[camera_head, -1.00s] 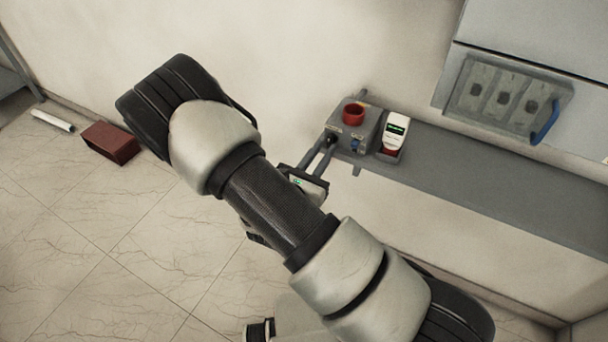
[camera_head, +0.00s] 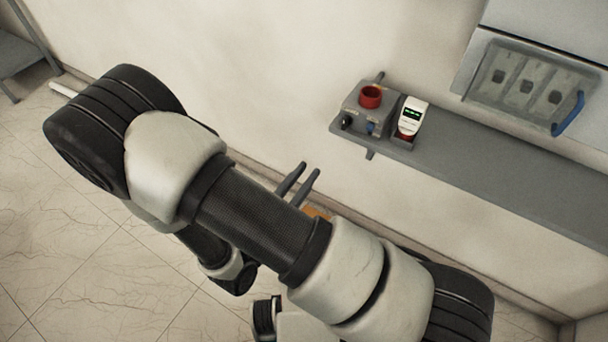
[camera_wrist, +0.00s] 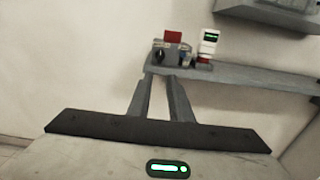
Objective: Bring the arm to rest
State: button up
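My gripper (camera_head: 297,168) points up toward the wall, partly hidden behind my arm in the head view. Its two dark fingers stand apart with nothing between them. In the wrist view the gripper (camera_wrist: 159,76) is also open and empty, its fingertips overlapping the near left end of the shelf only in the picture. My arm crosses the middle of the head view.
A white device with a green display (camera_head: 411,115) sits beside the grey box on the grey shelf (camera_head: 480,165). A wall cabinet with a blue handle (camera_head: 569,114) hangs above. A grey rack (camera_head: 22,50) stands far left. The wall between gripper and shelf is clear.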

dwell(0.3)
jog(key=s+d+r+m+g+p, duration=0.3)
jog(key=s+d+r+m+g, duration=0.1)
jog(key=d+r+m+g, duration=0.4)
jog(key=s+d+r+m+g+p, duration=0.35)
jog(key=d+r+m+g, duration=0.25)
jog(key=r+m, duration=0.4)
jog(key=s+a+r+m+t+y+p, duration=0.1)
jog(key=a+r+m+t+y+p, duration=0.1)
jog(key=r+m+y, duration=0.3)
jog(key=s+a+r+m+t+y+p, duration=0.1)
jog(key=r+m+y, duration=0.4)
jog(key=r, duration=0.8)
jog(key=shift+s+a+r+m+t+y+p, duration=0.15)
jog(key=shift+s+a+m+t+y+p, duration=0.2)
jog(key=shift+s+t+p, duration=0.6)
jog(key=shift+w+p, duration=0.25)
jog(key=shift+p, duration=0.05)
